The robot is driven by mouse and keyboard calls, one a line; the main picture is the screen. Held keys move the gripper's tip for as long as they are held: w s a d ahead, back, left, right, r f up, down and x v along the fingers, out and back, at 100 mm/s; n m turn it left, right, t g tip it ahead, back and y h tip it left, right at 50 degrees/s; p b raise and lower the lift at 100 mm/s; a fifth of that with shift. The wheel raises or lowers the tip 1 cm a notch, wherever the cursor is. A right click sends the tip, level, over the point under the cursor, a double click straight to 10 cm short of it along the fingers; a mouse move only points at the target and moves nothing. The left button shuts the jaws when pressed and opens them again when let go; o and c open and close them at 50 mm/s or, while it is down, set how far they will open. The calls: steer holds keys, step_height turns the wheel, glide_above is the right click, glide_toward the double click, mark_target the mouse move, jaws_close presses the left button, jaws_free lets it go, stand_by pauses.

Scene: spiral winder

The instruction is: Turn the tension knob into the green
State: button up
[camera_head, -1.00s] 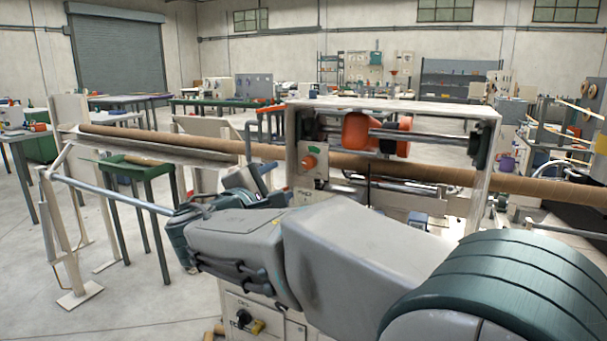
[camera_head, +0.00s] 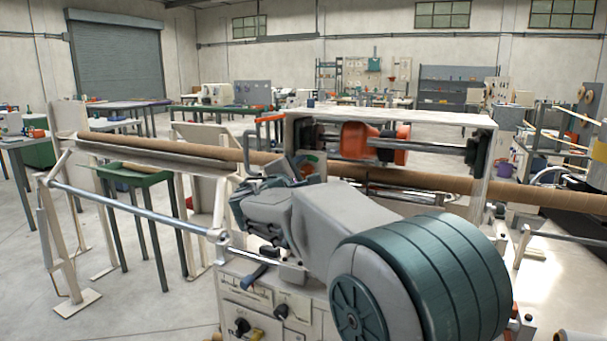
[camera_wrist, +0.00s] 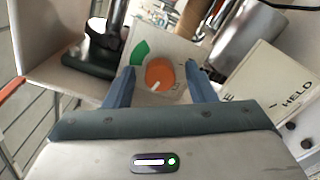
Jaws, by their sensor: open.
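The orange tension knob (camera_wrist: 160,74) sits on a pale panel (camera_wrist: 182,52) in the wrist view. A white pointer mark on it points down and slightly left in the picture. A green zone (camera_wrist: 140,53) lies on the panel at the knob's upper left, away from the pointer mark. My gripper (camera_wrist: 157,76) is open, with one blue-grey finger on each side of the knob. I cannot tell whether the fingers touch it.
A long brown cardboard tube (camera_head: 420,179) runs across the winder's white frame (camera_head: 490,150). Orange rollers (camera_head: 360,141) sit inside the frame. A lower panel with levers and switches (camera_head: 262,312) is below my arm. A green side table (camera_head: 135,175) stands at left.

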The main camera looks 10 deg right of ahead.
steer(key=c, duration=1)
steer(key=shift+o, duration=0.2)
steer(key=shift+f+m+b, duration=0.15)
steer(key=shift+m+b, duration=0.15)
steer(key=shift+b, duration=0.25)
steer(key=b, duration=0.1)
steer(key=m+b, duration=0.1)
steer(key=b, duration=0.1)
steer(key=shift+f+m, duration=0.25)
steer(key=shift+m, duration=0.05)
steer(key=m+b, duration=0.2)
steer(key=b, duration=0.3)
steer(key=shift+m, duration=0.3)
steer(key=m+b, duration=0.3)
steer(key=b, duration=0.1)
steer(key=shift+r, duration=0.1)
steer(key=shift+r+m+b, duration=0.2)
steer(key=shift+m+b, duration=1)
steer(key=shift+b, duration=0.2)
steer(key=shift+r, duration=0.1)
